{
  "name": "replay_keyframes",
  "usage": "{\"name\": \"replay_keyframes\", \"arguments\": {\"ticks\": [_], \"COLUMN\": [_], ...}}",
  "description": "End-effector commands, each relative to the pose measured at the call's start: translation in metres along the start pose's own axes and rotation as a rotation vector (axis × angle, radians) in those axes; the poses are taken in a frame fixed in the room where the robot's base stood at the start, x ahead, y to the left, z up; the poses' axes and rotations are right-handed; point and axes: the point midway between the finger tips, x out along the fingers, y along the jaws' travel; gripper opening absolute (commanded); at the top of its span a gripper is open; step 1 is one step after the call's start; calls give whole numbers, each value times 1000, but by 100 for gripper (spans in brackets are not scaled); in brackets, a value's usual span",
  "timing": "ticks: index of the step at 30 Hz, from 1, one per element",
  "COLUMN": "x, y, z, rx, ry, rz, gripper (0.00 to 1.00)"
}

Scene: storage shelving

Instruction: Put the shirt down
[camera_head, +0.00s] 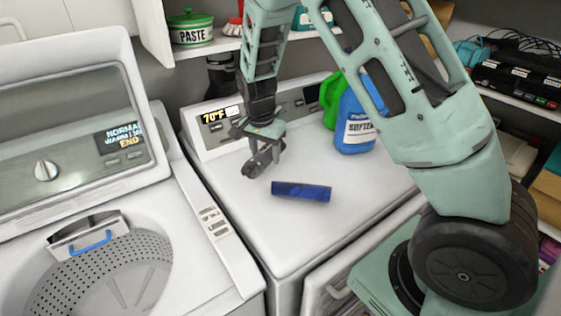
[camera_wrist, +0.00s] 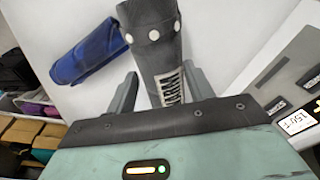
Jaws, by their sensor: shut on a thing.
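My gripper (camera_head: 264,134) is shut on a dark grey rolled shirt (camera_head: 262,160), above the left part of the white dryer top (camera_head: 310,230). In the wrist view, the shirt (camera_wrist: 152,40) lies between the two fingers, with white dots and white lettering on it, and extends out past them. I cannot tell whether its lower end touches the dryer top. A blue folded cloth (camera_head: 301,191) lies flat on the dryer, to the right of the held shirt. It also shows in the wrist view (camera_wrist: 90,55), beside the held shirt.
A blue softener bottle (camera_head: 357,120) and a green bottle (camera_head: 331,100) stand at the dryer's back right. An open washer (camera_head: 95,280) is at the left. A shelf (camera_head: 205,46) with a green paste tin (camera_head: 191,29) is above. The dryer's front top is clear.

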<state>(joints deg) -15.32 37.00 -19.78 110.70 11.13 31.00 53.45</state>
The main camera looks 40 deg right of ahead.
Motion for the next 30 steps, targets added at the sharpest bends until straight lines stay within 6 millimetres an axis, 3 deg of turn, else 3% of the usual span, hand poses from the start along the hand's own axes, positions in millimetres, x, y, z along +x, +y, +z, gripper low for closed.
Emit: {"name": "replay_keyframes", "arguments": {"ticks": [15,27,28,30], "x": [60,67,66,65], "y": [0,0,0,0], "z": [7,8,8,8], "rx": [2,1,1,1], "ry": [0,1,1,1], "rz": [0,-2,-2,-2], "gripper": [26,26,61,62]}}
